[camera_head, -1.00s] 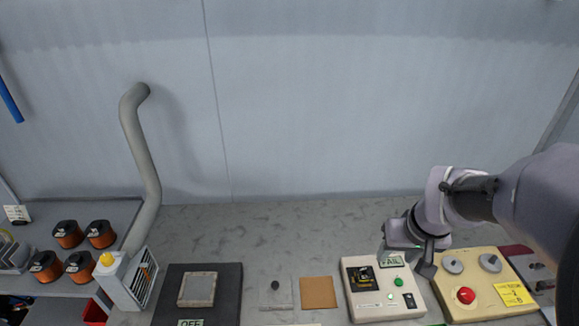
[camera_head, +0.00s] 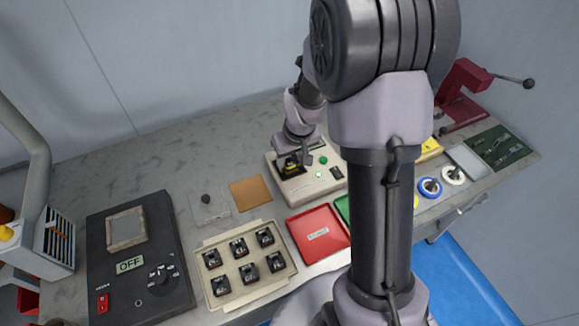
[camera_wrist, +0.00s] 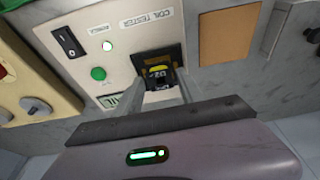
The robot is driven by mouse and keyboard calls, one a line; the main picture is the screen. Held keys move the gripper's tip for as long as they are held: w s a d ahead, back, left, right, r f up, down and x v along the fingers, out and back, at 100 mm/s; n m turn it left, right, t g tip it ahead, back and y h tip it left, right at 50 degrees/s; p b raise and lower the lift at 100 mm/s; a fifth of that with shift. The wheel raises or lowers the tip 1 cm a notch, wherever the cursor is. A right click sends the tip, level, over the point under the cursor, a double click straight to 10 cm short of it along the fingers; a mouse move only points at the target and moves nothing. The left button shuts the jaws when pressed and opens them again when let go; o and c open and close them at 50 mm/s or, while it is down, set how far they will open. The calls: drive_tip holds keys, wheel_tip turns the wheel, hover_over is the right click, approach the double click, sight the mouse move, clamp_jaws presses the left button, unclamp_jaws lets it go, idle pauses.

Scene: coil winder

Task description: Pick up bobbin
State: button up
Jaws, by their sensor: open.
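The bobbin (camera_wrist: 158,74), black with a yellow top and a label, sits in the dark socket of the coil tester (camera_wrist: 118,36). In the head view the yellow of the bobbin (camera_head: 292,170) shows just under my gripper (camera_head: 290,160). The beige tester (camera_head: 318,186) stands on the bench beyond my arm. In the wrist view my gripper (camera_wrist: 162,92) is open, with a finger on each side of the bobbin's near end. I cannot tell whether the fingers touch it. The bobbin's lower part is hidden in the socket.
A cream tray (camera_head: 226,287) holds several black bobbins. A red tray (camera_head: 317,233) and a brown pad (camera_head: 250,193) lie near the tester. A dark device marked OFF (camera_head: 150,285) stands left. A red press (camera_head: 462,95) stands at the far right.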

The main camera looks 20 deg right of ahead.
drive_tip(key=shift+x, duration=0.8)
drive_tip(key=shift+r, duration=0.2)
drive_tip(key=shift+c, duration=0.3)
clamp_jaws()
drive_tip(key=shift+r, duration=0.1)
drive_tip(key=shift+r+p, duration=0.3)
drive_tip(key=p+v, duration=0.1)
drive_tip(key=v, duration=0.2)
drive_tip(key=shift+r+p, duration=0.15)
drive_tip(key=shift+p, duration=0.25)
drive_tip(key=s+a+r+b, duration=0.1)
drive_tip(key=s+a+b, duration=0.1)
drive_tip(key=s, duration=1.3)
